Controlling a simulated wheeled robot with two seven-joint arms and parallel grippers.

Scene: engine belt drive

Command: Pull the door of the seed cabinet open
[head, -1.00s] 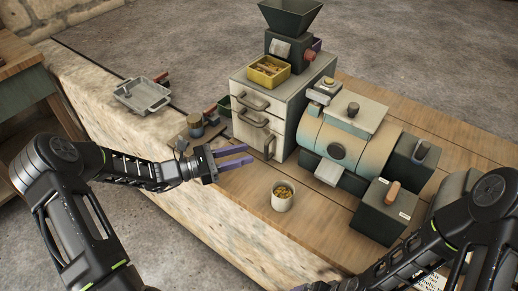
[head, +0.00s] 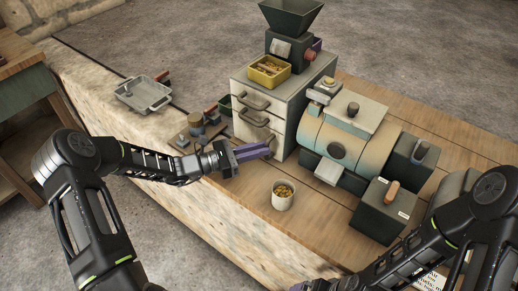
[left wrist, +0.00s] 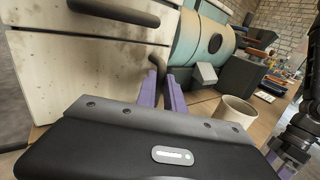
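The seed cabinet (head: 287,108) is a pale, worn box on the bench, with drawers above and a door (head: 252,131) at the bottom of its front. A dark upright handle (head: 269,147) sits near the door's right edge; it also shows in the left wrist view (left wrist: 157,66). The door looks shut. My left gripper (head: 268,149) points at this handle. In the left wrist view its purple fingers (left wrist: 161,80) stand apart, with the handle's lower end between or just beyond their tips. I cannot tell whether they touch it.
A white cup of seeds (head: 283,195) stands in front of the cabinet, right of my left gripper. A rounded machine (head: 335,139) stands close on the right. A yellow tray (head: 269,70) and a hopper sit on top. A metal tray (head: 143,95) lies at left.

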